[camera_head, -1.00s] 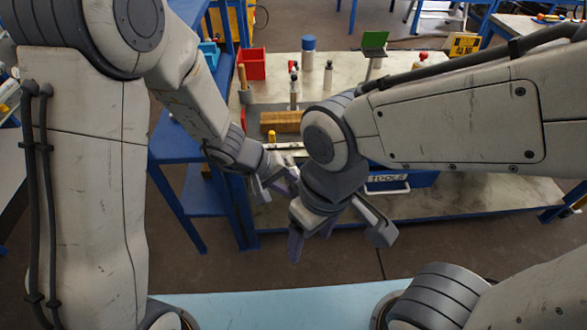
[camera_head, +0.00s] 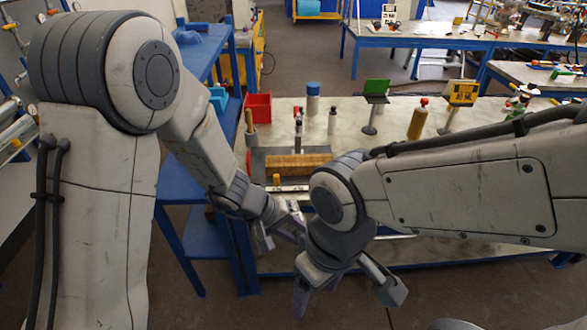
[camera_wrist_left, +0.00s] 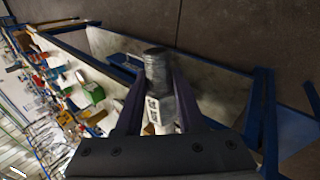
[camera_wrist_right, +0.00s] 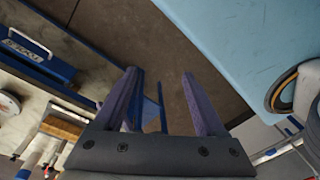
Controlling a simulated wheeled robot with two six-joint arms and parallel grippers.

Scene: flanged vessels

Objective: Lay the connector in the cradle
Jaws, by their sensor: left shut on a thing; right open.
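In the left wrist view, a grey cylindrical connector (camera_wrist_left: 157,68) with a ribbed dark end and a white label sits between the purple fingers of my left gripper (camera_wrist_left: 158,90), shut on it. In the head view my left gripper (camera_head: 280,230) is in front of the bench's near edge, and the connector is hard to make out there. My right gripper (camera_head: 347,294) is open and empty, in front of the bench; its spread fingers also show in the right wrist view (camera_wrist_right: 158,78). A tan wooden block (camera_head: 297,164) lies on the bench; I cannot tell whether it is the cradle.
The bench top (camera_head: 400,150) holds a red bin (camera_head: 258,107), a blue-capped bottle (camera_head: 313,98), a green panel on a stand (camera_head: 377,88) and a tan cylinder (camera_head: 418,122). A blue shelf stands left. Open bench lies between the back items.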

